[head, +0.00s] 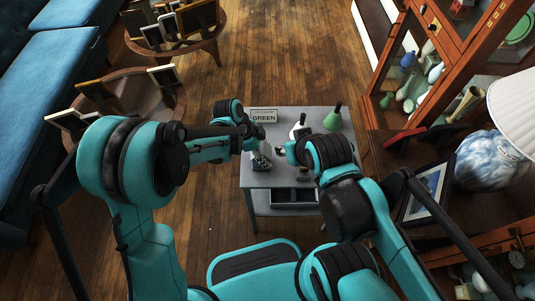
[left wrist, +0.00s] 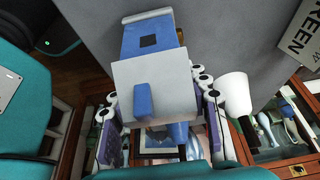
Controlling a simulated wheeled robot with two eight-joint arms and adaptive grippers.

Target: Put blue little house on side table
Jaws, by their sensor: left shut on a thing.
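The blue little house (left wrist: 148,42) has blue walls, a dark square window, a pale roof and a blue chimney. My left gripper (left wrist: 158,95) is shut on it, with a finger at each side of the roof. In the head view the house (head: 261,161) is small and partly covered by my left gripper (head: 257,152), over the left part of the grey side table (head: 262,181). I cannot tell whether its base touches the tabletop. My right arm reaches over the table's right side; its fingertips are not clear.
A glass cabinet (head: 420,75) is on the right.

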